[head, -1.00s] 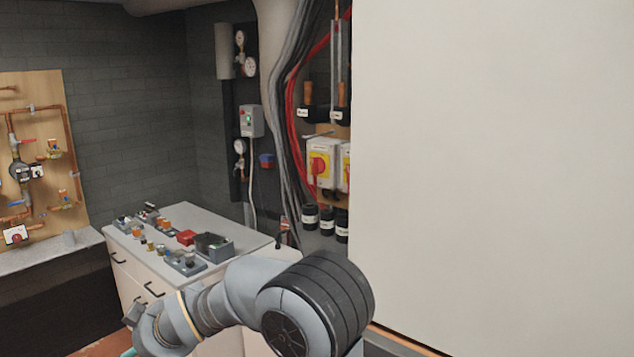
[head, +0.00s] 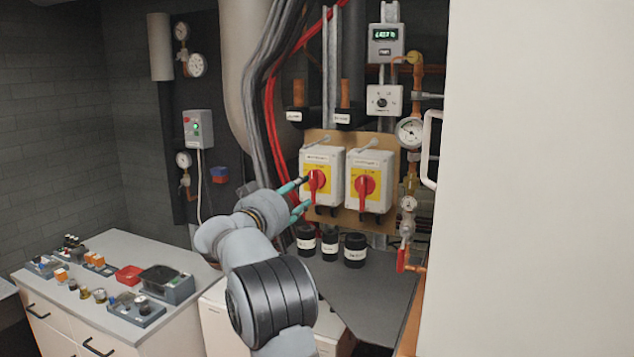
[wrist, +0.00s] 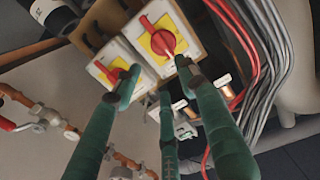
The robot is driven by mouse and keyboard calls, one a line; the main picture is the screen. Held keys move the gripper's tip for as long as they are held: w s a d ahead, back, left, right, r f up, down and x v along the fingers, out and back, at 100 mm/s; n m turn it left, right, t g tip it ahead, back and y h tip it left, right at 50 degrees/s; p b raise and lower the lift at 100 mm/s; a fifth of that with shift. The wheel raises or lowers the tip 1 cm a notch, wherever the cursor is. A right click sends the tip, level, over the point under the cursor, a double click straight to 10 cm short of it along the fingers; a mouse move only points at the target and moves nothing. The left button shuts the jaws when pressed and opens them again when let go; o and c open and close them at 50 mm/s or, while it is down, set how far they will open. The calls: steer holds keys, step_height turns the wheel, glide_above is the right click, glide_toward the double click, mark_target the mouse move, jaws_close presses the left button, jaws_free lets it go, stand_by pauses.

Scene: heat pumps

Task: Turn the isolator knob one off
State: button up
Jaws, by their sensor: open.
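Two grey isolator boxes with yellow plates and red knobs are mounted side by side on a wooden board. The left isolator's red knob (head: 317,184) faces me, its handle roughly upright; it is the upper knob in the wrist view (wrist: 163,38). The right isolator's red knob (head: 366,187) is also in the wrist view (wrist: 121,73), partly behind a finger. The labels are too small to read. My gripper (head: 302,194) has teal fingers, spread open and empty, at the left side of the left isolator. In the wrist view the fingertips (wrist: 158,84) appear below the left knob, with no clear grip on it.
Grey and red cables (head: 272,120) run left of the isolators. Black capped pipe ends (head: 330,245) stand below them. A gauge (head: 410,131) and pipes are to the right, beside a large white panel (head: 540,180). A cabinet (head: 110,290) with small parts stands at lower left.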

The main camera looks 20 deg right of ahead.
mark_target(313, 181)
steer(key=shift+m, duration=0.4)
steer(key=p+x, duration=0.2)
steer(key=x, duration=0.1)
steer(key=p+x, duration=0.5)
steer(key=x, duration=0.1)
steer(key=shift+w+a, duration=0.2)
steer(key=shift+w, duration=0.25)
steer(key=shift+w+d+f+p, duration=0.25)
steer(key=shift+w+d+p, duration=0.05)
steer(key=shift+w+p, duration=0.2)
steer(key=shift+s+d, duration=0.1)
steer(key=shift+d, duration=0.1)
steer(key=shift+c, duration=0.3)
jaws_close()
steer(key=shift+a, duration=0.1)
